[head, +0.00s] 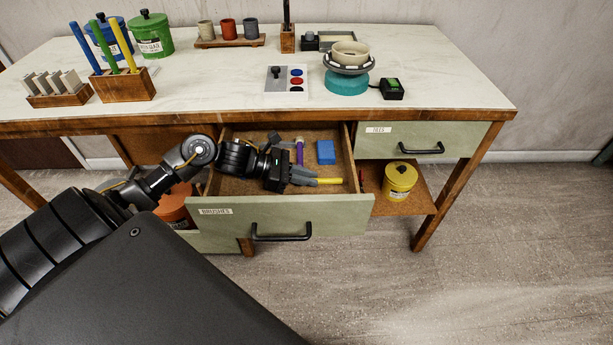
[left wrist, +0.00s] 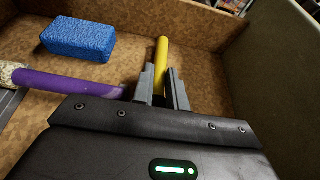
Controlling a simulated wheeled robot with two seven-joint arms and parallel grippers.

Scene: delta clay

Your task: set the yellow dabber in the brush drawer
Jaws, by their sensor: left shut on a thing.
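The brush drawer (head: 278,214), labelled BRUSHES, is pulled open below the table top. My left gripper (head: 311,178) reaches down into it from the left and is shut on the yellow dabber (head: 330,181). In the left wrist view the dabber (left wrist: 162,58) sticks out beyond the fingertips (left wrist: 163,86), low inside the drawer. I cannot tell whether the dabber touches the drawer floor. Its other end is hidden by the gripper. My right gripper is not in view.
In the drawer, a blue sponge (head: 326,152) and a purple-handled brush (head: 300,152) lie behind the gripper; the brush (left wrist: 70,84) is close left of the fingers. A yellow pot (head: 399,180) sits on the lower shelf.

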